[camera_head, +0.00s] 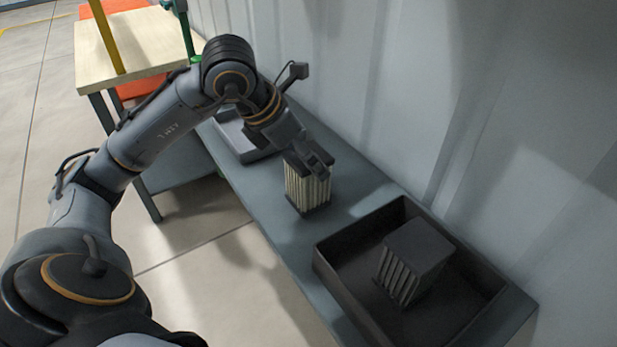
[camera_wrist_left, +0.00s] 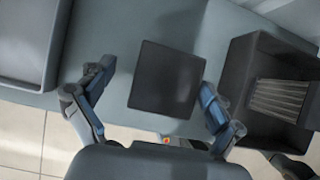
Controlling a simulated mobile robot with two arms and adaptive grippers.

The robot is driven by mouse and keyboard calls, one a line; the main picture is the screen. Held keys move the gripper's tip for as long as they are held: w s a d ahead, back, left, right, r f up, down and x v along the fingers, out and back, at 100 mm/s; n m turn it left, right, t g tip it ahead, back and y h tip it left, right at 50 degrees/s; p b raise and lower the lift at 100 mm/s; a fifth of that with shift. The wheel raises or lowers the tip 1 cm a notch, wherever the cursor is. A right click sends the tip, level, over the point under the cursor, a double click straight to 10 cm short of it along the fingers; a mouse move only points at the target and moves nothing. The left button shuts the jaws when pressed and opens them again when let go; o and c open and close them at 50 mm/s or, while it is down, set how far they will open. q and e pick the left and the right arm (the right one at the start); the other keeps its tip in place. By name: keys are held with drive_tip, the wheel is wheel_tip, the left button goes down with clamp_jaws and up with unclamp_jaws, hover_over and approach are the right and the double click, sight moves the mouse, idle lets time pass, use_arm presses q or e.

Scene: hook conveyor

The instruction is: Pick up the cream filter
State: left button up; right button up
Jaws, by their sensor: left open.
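The cream filter (camera_head: 307,188) stands upright on the grey bench, with cream pleats and a dark base. In the left wrist view its dark square top (camera_wrist_left: 166,79) faces the camera. My left gripper (camera_head: 311,162) is above and at the top of the filter in the head view and hides its top there. In the left wrist view the open fingers of the left gripper (camera_wrist_left: 156,82) lie on either side of the dark top, with gaps visible. I cannot tell how far down the fingers reach. My right gripper is not in view.
A dark tray (camera_head: 340,282) holding a grey pleated filter with a dark top (camera_head: 415,255) stands on the bench's near end. A grey tray (camera_head: 262,153) lies beyond the cream filter, partly behind my arm. A ribbed wall (camera_head: 400,90) runs along the bench (camera_head: 262,205).

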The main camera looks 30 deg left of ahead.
use_arm(q)
drive_tip(key=x, duration=0.3)
drive_tip(key=p+x, duration=0.1)
drive_tip(key=x, duration=0.1)
drive_tip(key=shift+s+d, duration=0.2)
drive_tip(key=shift+d, duration=0.1)
drive_tip(key=shift+s, duration=0.1)
drive_tip(key=c, duration=1.2)
